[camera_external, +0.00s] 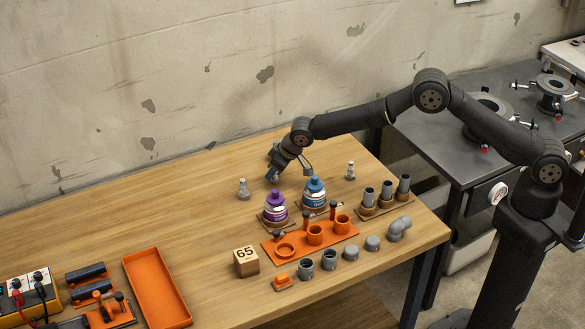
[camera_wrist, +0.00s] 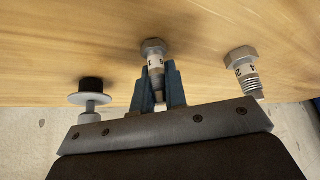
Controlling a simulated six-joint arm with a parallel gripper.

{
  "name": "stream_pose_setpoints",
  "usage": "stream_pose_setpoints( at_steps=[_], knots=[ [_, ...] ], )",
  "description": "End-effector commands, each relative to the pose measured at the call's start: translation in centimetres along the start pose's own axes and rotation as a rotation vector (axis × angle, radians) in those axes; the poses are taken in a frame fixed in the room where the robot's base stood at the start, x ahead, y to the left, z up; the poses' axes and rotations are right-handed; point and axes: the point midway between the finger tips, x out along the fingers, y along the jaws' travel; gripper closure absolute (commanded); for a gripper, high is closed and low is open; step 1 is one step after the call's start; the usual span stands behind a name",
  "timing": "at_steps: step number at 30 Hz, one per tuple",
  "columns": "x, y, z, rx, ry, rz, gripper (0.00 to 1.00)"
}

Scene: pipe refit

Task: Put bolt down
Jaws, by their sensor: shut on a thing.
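My gripper (camera_external: 274,176) is low over the back of the wooden table, behind the purple and blue bottles. In the wrist view its blue fingers (camera_wrist: 157,90) are shut on a grey metal bolt (camera_wrist: 153,62) with a hex head and a marked band. The head sticks out beyond the fingertips. I cannot tell whether this bolt touches the table. A second, similar bolt (camera_wrist: 242,70) is apart from the fingers, to the right in the wrist view. In the external view one grey bolt (camera_external: 243,189) stands left of my gripper and another (camera_external: 350,171) to the right.
A purple bottle (camera_external: 276,210) and a blue bottle (camera_external: 314,192) stand just in front of my gripper. An orange holder (camera_external: 345,238), grey pipe pieces (camera_external: 372,243) and a number block (camera_external: 246,262) lie nearer. An orange tray (camera_external: 157,290) is at front left. The table's back left is clear.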

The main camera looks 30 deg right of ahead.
Motion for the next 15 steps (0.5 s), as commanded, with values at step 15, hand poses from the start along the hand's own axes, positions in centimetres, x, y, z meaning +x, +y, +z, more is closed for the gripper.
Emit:
stream_pose_setpoints(
  at_steps=[15],
  knots=[
    [0.13,0.0,0.03,0.0,0.002,0.0,0.66]
  ],
)
